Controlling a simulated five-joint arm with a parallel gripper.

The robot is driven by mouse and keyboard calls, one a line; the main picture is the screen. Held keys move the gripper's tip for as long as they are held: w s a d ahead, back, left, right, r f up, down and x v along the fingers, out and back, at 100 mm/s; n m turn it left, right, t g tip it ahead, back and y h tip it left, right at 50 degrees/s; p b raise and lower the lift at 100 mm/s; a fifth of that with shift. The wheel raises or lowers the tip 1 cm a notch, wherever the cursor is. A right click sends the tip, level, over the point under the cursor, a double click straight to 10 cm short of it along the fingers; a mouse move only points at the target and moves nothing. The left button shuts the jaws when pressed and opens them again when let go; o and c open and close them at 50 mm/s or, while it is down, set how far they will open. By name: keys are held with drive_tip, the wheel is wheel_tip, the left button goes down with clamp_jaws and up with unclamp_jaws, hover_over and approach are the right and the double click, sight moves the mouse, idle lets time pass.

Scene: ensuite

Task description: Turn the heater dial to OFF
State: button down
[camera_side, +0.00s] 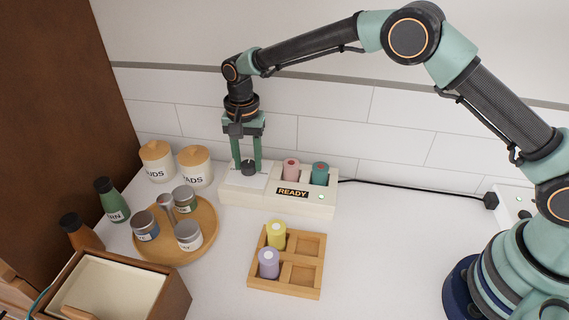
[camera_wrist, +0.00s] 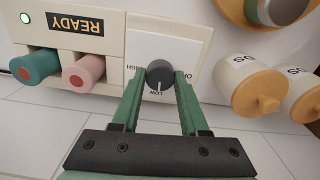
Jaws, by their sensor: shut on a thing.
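The heater (camera_side: 285,206) is a cream box against the tiled wall, with a "READY" display and a green light. Its dark round dial (camera_wrist: 159,75) sits on a white plate marked HIGH, LOW and a partly hidden word starting with O. The dial's white pointer line is at LOW in the wrist view. My gripper (camera_side: 248,165) points down over the heater's left part, its green fingers shut on the dial from both sides. The dial also shows between the fingertips in the side view (camera_side: 248,168).
A pink cartridge (camera_side: 291,169) and a teal one (camera_side: 320,173) stand in the heater. A wooden tray (camera_side: 312,246) with yellow and lilac cylinders is in front. A round board (camera_side: 207,235) with tins, and white canisters (camera_side: 157,161), stand left. A black cord (camera_side: 420,184) runs right.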

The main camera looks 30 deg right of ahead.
drive_tip(key=n, duration=0.8)
drive_tip(key=shift+n, duration=0.3)
drive_tip(key=n, duration=0.4)
drive_tip(key=shift+r, duration=0.1)
drive_tip(key=shift+n, duration=2.3)
drive_tip(key=shift+c, duration=2.1)
unclamp_jaws()
